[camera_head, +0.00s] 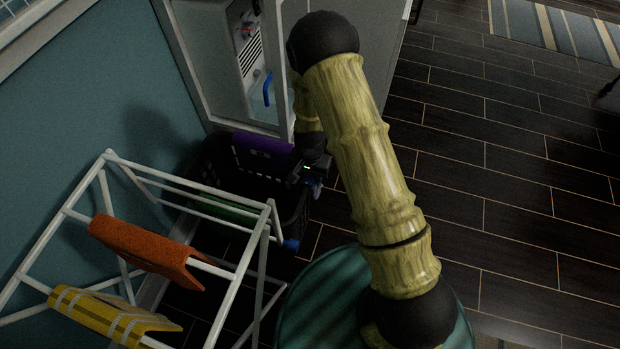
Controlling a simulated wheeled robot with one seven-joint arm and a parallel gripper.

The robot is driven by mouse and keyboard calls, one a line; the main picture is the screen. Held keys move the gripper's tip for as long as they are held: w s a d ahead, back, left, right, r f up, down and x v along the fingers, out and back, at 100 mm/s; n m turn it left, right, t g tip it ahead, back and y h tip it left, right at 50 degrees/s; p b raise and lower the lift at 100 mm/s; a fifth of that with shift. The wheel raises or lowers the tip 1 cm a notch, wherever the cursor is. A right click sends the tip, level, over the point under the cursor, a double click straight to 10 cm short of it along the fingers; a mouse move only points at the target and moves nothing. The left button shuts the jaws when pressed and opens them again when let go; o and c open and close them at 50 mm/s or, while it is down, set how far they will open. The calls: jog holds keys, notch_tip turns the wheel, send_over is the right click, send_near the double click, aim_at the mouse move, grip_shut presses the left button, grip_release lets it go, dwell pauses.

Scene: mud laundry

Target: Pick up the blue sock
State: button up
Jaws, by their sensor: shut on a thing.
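My gripper (314,178) is at the right rim of the dark laundry basket, small and partly hidden by my own arm. It is shut on a small blue thing, which looks like the blue sock (316,189) and shows just below the jaws. The fingertips are too dark and small to make out clearly. Another small blue patch (291,244) shows lower down, near the basket's front corner. I cannot tell whether it is part of the same sock.
The dark basket (292,212) holds a purple cloth (262,152) at its back rim. A white drying rack (232,268) with orange (147,250) and yellow (112,316) cloths stands at the left. An open cabinet (250,75) is behind.

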notch_tip(320, 180, up, 17)
jog(key=p, duration=0.6)
jog(key=shift+f, duration=0.1)
jog(key=d+r+n+p, duration=0.1)
jog(key=d+r+p, duration=0.3)
jog(key=r+p, duration=1)
jog(key=w+d+r+n+p, duration=0.1)
jog(key=d+r+p, duration=0.4)
jog(key=r+p, duration=0.9)
jog(key=w+d+r+n+p, duration=0.1)
jog(key=d+r+p, duration=0.3)
jog(key=r+p, duration=0.9)
jog(key=n+p, duration=0.1)
jog(key=p, duration=0.9)
jog(key=shift+d+r+p, duration=0.3)
jog(key=shift+r, duration=0.1)
jog(key=shift+a, duration=0.1)
